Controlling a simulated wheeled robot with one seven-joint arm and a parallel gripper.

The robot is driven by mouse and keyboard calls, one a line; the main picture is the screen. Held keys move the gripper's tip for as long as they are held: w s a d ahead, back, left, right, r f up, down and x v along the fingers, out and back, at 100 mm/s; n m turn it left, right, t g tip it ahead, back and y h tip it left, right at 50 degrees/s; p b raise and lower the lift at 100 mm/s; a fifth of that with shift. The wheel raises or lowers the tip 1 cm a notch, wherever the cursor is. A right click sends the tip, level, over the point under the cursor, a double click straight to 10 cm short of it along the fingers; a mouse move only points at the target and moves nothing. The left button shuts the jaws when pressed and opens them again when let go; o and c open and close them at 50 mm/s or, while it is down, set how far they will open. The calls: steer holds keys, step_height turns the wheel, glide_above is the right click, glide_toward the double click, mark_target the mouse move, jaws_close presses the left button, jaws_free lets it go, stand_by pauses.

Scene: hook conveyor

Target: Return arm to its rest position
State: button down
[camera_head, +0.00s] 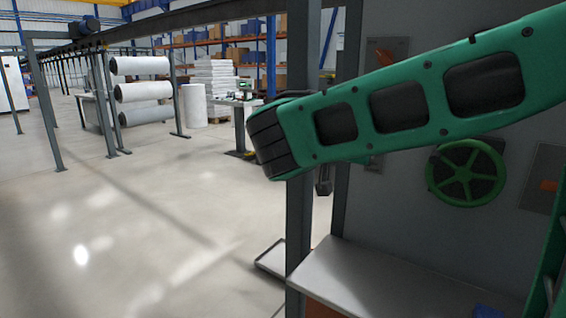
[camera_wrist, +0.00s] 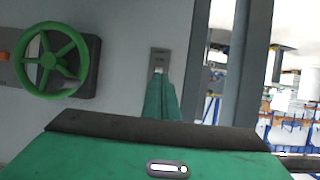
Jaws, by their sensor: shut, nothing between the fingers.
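My green arm (camera_head: 400,108) reaches across the upper right of the head view, in front of a grey panel and a dark post. My gripper shows in the wrist view (camera_wrist: 160,76) as green fingers that are shut and empty. They overlap a small grey plate (camera_wrist: 160,55) on the panel in that view; I cannot tell the gap between them. In the head view the fingers cannot be clearly made out behind the arm.
The grey panel (camera_head: 410,215) bears a green handwheel (camera_head: 466,172) and a plate with an orange lever (camera_head: 548,185). The dark post (camera_head: 300,235) stands left of a light shelf (camera_head: 385,285). Open floor (camera_head: 130,230) lies left. White rolls (camera_head: 143,91) hang farther back.

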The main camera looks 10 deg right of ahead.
steer(key=s+d+f+n+g+y, duration=0.1)
steer(key=s+d+f+g+y, duration=0.4)
steer(key=s+d+f, duration=0.95)
steer(key=s+a+f+n+g+y, duration=0.1)
steer(key=s+a+f+g+y, duration=0.1)
steer(key=s, duration=0.6)
steer(key=s+a+f+n+g+y, duration=0.1)
steer(key=s+a+f+g+y, duration=0.1)
steer(key=s+f, duration=0.3)
steer(key=s, duration=0.4)
steer(key=shift+s+y, duration=0.2)
steer(key=shift+y, duration=0.2)
steer(key=shift+f, duration=0.1)
steer(key=shift+w+d+f, duration=0.1)
steer(key=shift+w+f, duration=0.15)
steer(key=shift+w, duration=0.4)
